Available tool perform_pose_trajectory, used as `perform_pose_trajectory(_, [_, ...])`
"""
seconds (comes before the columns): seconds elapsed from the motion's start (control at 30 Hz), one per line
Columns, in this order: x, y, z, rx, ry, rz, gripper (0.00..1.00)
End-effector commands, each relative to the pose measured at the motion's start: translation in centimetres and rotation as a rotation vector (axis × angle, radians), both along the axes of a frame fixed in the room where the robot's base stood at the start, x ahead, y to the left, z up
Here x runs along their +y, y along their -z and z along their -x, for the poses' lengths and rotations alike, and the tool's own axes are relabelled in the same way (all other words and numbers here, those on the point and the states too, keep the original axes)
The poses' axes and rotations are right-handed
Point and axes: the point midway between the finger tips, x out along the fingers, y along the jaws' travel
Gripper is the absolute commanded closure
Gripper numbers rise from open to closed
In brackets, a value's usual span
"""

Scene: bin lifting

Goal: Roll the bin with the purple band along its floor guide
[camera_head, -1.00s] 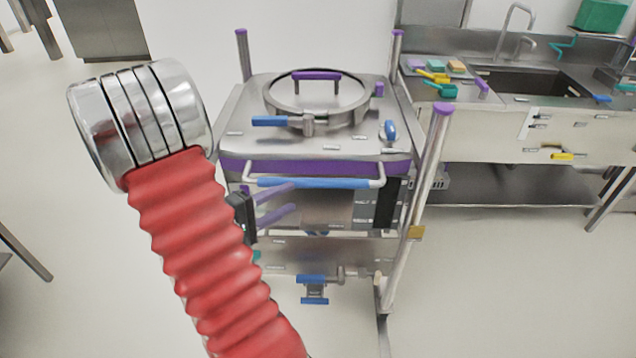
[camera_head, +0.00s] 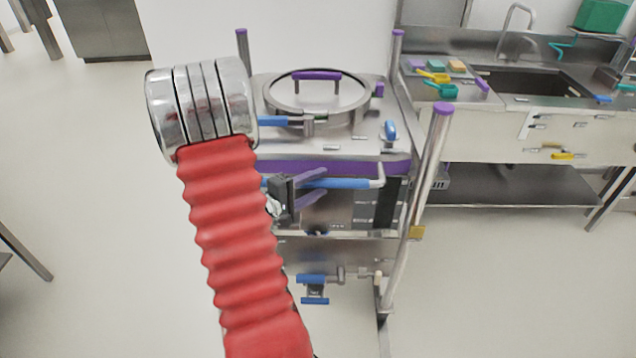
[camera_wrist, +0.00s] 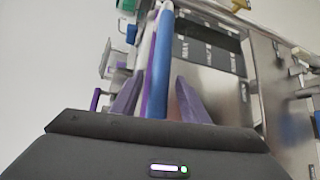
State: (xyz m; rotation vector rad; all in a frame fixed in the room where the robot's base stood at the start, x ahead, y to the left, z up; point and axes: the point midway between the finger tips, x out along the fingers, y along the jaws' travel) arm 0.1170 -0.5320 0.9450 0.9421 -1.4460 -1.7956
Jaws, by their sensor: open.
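The steel bin (camera_head: 345,142) with the purple band (camera_head: 345,166) stands in the middle of the head view, with a round lid (camera_head: 316,96) on top. A blue-sleeved handle bar (camera_head: 345,183) runs across its front. In the wrist view the blue bar (camera_wrist: 160,70) reaches down between my gripper's two purple fingers (camera_wrist: 156,102). My gripper (camera_head: 314,184) is open at the bar, with a finger on each side. I cannot tell whether the fingers touch it. My red arm sleeve hides the bin's left part and the left end of the bar.
Steel posts with purple caps (camera_head: 443,108) stand around the bin; the near right one leans past its corner. A blue-handled valve (camera_head: 312,280) sits low at the front. A sink counter (camera_head: 540,130) is at the right. Floor at left is clear.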

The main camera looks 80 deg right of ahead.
Motion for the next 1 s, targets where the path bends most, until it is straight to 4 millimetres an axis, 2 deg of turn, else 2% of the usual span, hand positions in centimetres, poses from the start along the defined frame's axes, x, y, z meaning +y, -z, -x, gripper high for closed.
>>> perform_pose_trajectory(0.37, [-0.44,0.08,0.29,0.0,0.0,0.0,0.59])
perform_pose_trajectory(0.9, [-0.4,0.14,0.29,0.0,0.0,-0.001,0.96])
perform_pose_trajectory(1.0, [-0.39,0.16,0.29,0.0,0.0,-0.002,1.0])
